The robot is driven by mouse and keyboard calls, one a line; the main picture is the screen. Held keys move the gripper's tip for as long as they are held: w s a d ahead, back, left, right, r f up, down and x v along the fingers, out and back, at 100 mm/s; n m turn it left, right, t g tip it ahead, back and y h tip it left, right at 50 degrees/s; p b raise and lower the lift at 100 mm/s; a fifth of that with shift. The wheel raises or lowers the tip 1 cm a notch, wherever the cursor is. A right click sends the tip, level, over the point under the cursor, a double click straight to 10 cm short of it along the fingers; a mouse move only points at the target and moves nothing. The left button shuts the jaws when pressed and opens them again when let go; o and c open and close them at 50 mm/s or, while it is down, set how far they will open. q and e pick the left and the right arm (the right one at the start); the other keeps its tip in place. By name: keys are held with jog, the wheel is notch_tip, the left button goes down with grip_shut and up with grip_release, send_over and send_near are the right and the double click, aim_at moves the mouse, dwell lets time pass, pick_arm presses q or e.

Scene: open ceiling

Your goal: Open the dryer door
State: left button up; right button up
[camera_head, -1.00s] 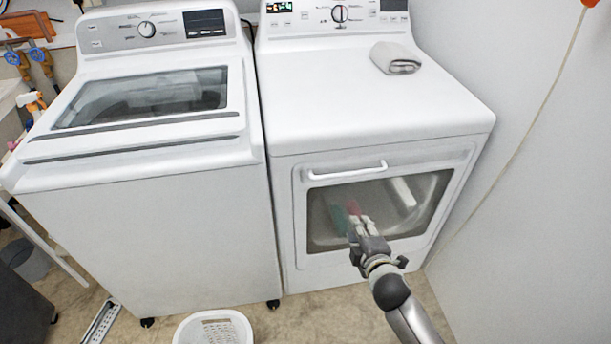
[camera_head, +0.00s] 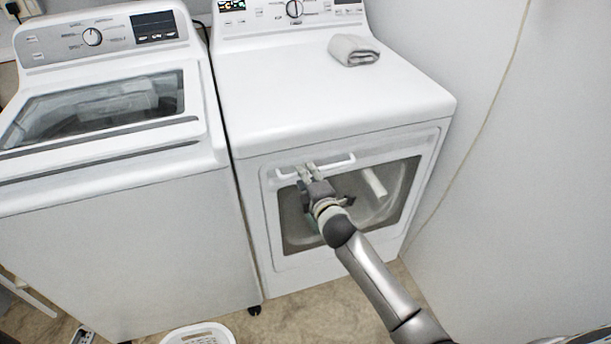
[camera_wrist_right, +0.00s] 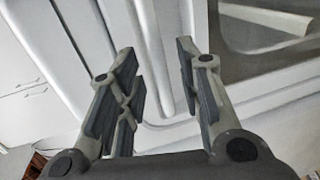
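The white dryer (camera_head: 335,105) stands on the right with its front door (camera_head: 395,185) closed. The door has a dark glass window and a white bar handle (camera_head: 340,161) along its top. My right gripper (camera_head: 306,168) is at the left part of the handle. In the right wrist view, my right gripper (camera_wrist_right: 158,62) is open, fingers apart, with a white bar, apparently the handle (camera_wrist_right: 152,50), showing between them. I cannot tell whether the fingers touch it. The dryer window shows at top right there. My left gripper is out of view.
A white top-loading washer (camera_head: 110,200) stands close on the left. A white basket (camera_head: 200,335) is on the floor in front. A wall (camera_head: 520,170) is at the right. Some floor before the dryer is clear.

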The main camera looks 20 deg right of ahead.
jog(key=shift+w+f, duration=0.15)
jog(key=shift+w, duration=0.5)
grip_shut()
